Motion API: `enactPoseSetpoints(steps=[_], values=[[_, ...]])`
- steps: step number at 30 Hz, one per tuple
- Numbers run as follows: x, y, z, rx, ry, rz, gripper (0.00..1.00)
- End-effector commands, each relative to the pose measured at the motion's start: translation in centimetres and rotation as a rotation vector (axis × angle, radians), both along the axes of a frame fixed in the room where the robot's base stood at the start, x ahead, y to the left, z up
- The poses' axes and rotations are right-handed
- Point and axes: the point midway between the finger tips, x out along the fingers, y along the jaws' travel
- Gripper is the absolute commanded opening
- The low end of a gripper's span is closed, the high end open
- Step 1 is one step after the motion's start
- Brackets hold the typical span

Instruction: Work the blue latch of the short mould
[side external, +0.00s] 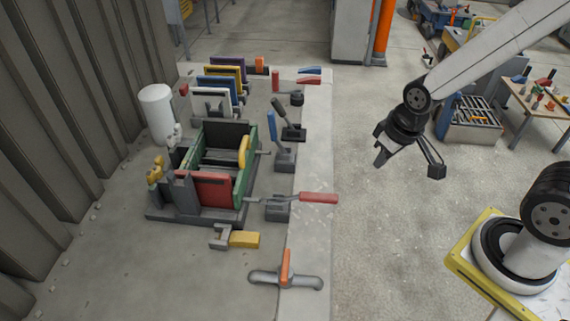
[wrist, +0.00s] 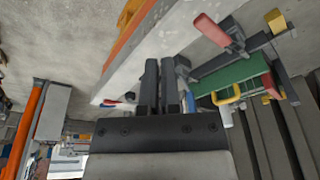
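The blue latch (side external: 272,125) has its blue handle standing up, tilted slightly, on a grey base beside the green-walled mould (side external: 247,172). The mould has a red front panel, a dark back panel and a yellow handle; its green side shows in the wrist view (wrist: 250,72). My gripper (side external: 380,158) hangs in the air right of the bench edge, well apart from the latch. In the wrist view its two dark fingers (wrist: 159,82) are close together with only a narrow slit and nothing between them.
A red-handled latch (side external: 318,198) lies flat across the bench edge. A black-handled latch (side external: 278,110) and a small red-handled one (side external: 275,80) stand farther back. An orange-handled part (side external: 285,265) lies in front. The floor beside the bench is clear.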

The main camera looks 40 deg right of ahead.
Motion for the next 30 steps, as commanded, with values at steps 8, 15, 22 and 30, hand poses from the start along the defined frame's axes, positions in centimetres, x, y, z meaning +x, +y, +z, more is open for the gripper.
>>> enactPoseSetpoints(steps=[8,15,22,30], values=[[1.4,0.1,0.3,-0.005,0.006,0.027,0.71],[6.0,0.6,1.2,-0.022,0.034,0.121,0.71],[11.5,1.4,2.1,-0.043,0.072,0.246,0.71],[17.5,2.5,2.8,-0.062,0.115,0.394,0.71]])
